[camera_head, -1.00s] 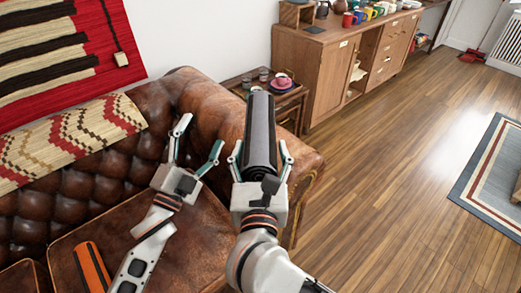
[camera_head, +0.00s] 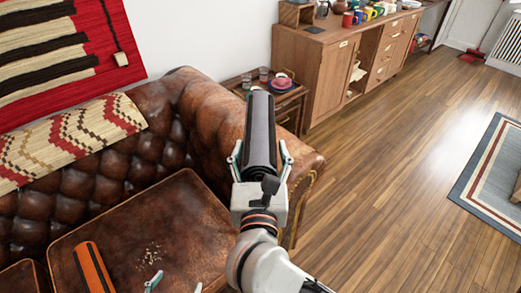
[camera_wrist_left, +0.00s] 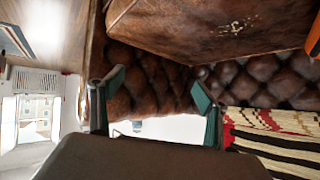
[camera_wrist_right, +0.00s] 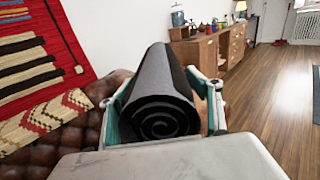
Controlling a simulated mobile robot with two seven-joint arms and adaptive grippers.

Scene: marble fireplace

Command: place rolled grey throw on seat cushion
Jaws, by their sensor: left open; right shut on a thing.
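The rolled grey throw (camera_head: 261,130) is dark grey and held up beside the sofa's right arm. My right gripper (camera_head: 261,158) is shut on it, one finger on each side. In the right wrist view the throw (camera_wrist_right: 158,105) shows its spiral end between the fingers of the right gripper (camera_wrist_right: 165,110). The brown leather seat cushion (camera_head: 190,225) lies lower left of the throw and has crumbs (camera_head: 150,254) on it. My left gripper (camera_head: 174,283) shows only its fingertips at the bottom edge. In the left wrist view the left gripper (camera_wrist_left: 160,95) is open and empty.
An orange and black object (camera_head: 93,268) lies on the cushion's left part. The padded sofa arm (camera_head: 222,120) rises beyond the cushion. A small side table (camera_head: 285,95) with cups and a wooden cabinet (camera_head: 325,75) stand behind. The floor at right is clear up to the rug.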

